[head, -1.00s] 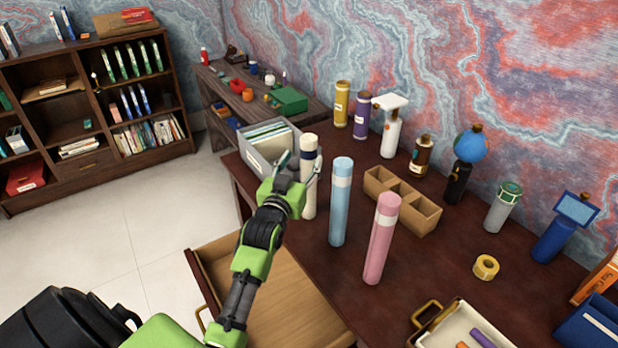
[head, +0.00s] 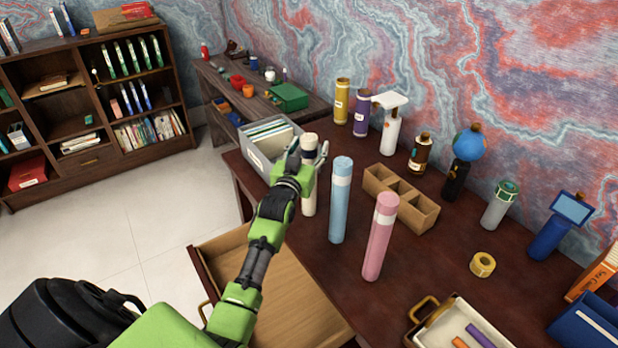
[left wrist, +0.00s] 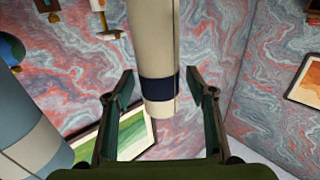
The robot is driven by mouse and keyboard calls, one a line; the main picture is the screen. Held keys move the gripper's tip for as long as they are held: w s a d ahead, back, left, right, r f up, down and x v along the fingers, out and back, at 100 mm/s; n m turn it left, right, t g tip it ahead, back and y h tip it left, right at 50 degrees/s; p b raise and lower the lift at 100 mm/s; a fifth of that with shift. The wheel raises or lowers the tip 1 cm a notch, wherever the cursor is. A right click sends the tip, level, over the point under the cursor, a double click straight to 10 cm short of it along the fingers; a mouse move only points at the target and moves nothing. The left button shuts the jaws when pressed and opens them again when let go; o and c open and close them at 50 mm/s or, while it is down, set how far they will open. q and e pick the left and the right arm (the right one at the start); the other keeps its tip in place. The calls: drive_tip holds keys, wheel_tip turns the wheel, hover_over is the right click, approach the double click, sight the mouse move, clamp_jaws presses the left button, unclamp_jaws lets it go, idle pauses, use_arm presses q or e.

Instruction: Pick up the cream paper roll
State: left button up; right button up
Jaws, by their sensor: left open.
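The cream paper roll (head: 309,206) stands upright on the dark desk, to the left of the blue roll. My left gripper (head: 308,149) is open at the roll's upper part, with a finger to either side of it in the head view. The gripper and part of my arm hide the roll's middle. In the left wrist view, the cream roll (left wrist: 158,50) with its dark band shows between the open fingers (left wrist: 160,74); I cannot tell whether they touch it. My right gripper is not in view.
A light blue roll (head: 340,205) and a pink roll (head: 379,240) stand close on the right. A grey file box (head: 258,160) is just behind the cream roll. A cardboard divider box (head: 405,205) sits further right. An open drawer (head: 265,285) juts out in front.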

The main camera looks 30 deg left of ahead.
use_arm(q)
clamp_jaws()
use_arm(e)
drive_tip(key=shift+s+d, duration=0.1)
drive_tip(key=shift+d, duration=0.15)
use_arm(q)
drive_tip(key=shift+r, duration=0.15)
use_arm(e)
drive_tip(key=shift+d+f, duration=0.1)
